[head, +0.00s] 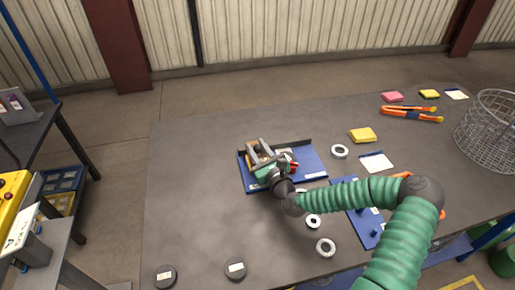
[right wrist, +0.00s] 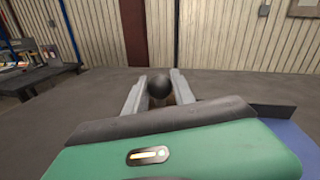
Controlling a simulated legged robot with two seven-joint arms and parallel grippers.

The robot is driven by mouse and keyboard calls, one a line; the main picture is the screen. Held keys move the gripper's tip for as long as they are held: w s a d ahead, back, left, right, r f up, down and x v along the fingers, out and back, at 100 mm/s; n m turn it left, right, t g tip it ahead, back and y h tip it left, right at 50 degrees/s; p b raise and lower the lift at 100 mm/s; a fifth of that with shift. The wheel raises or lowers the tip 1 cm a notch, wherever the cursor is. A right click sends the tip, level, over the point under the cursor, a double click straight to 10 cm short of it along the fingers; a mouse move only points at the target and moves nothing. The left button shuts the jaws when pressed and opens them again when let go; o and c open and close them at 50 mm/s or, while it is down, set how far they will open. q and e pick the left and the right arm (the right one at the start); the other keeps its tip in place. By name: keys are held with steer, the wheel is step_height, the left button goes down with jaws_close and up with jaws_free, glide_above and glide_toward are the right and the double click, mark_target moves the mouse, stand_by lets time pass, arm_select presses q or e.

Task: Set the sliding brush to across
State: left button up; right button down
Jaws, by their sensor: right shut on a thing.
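The sliding brush sits on a blue base plate (head: 312,172) with a dark raised strip at its back edge, near the middle of the table. My right gripper (head: 258,150) is over the left part of this plate. It is shut on a dark round knob (right wrist: 159,87), which shows between the two grey fingers in the right wrist view. The brush under the knob is mostly hidden by my gripper, so its setting cannot be told. A small red part (head: 293,167) shows just right of the gripper. My left gripper is not in view.
White rings (head: 340,151) lie around the plate. A second blue plate (head: 362,228) lies to the right, partly behind my right arm.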

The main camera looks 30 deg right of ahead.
stand_by(0.9)
steer(key=shift+s+d, duration=0.3)
steer(key=shift+d, duration=0.7)
steer(key=shift+s+d, duration=0.3)
steer(key=shift+d, duration=0.65)
steer(key=c, duration=1.1)
jaws_free()
